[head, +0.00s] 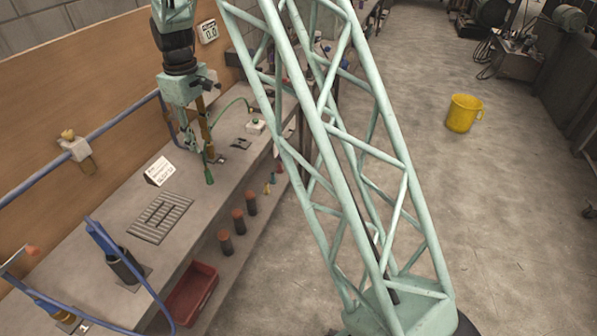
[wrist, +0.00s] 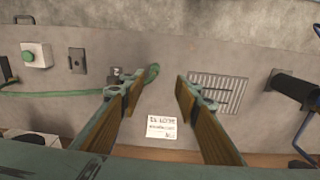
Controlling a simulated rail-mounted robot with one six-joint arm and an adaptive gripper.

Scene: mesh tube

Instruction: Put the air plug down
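The left finger hides part of the hose. I cannot tell whether the plug touches the bench or the finger.
A small dark plate (wrist: 115,75) is beside the plug, with another plate (wrist: 76,60) and a green-button box (wrist: 36,55) farther left. A white card (head: 159,171), a slotted grille (head: 160,218) and a black cylinder (head: 124,266) stand along the bench (head: 190,235).

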